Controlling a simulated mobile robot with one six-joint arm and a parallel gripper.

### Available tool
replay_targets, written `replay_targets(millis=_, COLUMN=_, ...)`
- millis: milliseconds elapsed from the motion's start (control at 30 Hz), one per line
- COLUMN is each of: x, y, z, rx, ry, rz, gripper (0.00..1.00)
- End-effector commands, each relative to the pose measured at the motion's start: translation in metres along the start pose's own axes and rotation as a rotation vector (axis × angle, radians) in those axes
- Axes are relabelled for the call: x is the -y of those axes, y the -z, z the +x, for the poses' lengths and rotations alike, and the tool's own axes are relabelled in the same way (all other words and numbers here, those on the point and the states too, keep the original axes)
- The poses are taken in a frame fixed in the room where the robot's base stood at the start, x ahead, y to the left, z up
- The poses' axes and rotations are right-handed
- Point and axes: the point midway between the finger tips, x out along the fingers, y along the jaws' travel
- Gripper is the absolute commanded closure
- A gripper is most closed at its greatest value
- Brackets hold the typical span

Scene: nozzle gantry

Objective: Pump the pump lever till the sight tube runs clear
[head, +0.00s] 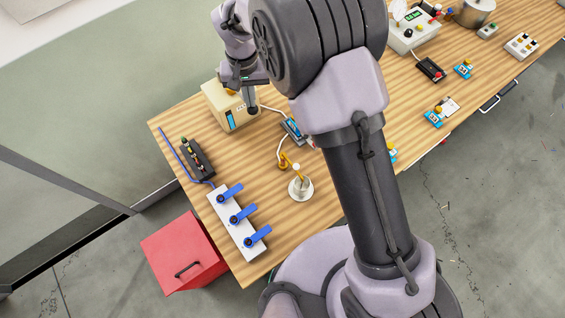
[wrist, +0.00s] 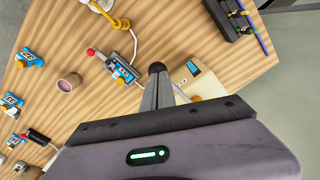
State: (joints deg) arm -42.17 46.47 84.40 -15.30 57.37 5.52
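A cream box (head: 217,104) stands at the far left part of the wooden table. It has an upright blue strip (head: 230,119) on its front, perhaps the sight tube, and an orange knob (head: 231,92) at its top, perhaps the pump lever's end. In the wrist view the box (wrist: 197,85) shows a blue window (wrist: 193,68). My gripper (head: 251,109) points down beside the box, on its right in the head view.
A blue-screened device (head: 294,130) with a white cable is right of the box. A red bin (head: 183,252) is beside the table.

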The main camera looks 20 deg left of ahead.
Motion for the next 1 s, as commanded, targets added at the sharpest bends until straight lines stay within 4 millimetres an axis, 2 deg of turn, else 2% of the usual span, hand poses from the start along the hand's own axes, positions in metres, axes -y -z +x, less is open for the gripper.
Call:
replay_targets(millis=900, x=0.0, y=0.0, z=0.067, rx=0.001, ry=0.0, rz=-0.001, gripper=1.0)
replay_targets(millis=1000, x=0.0, y=0.0, z=0.068, rx=0.001, ry=-0.001, rz=0.0, gripper=1.0)
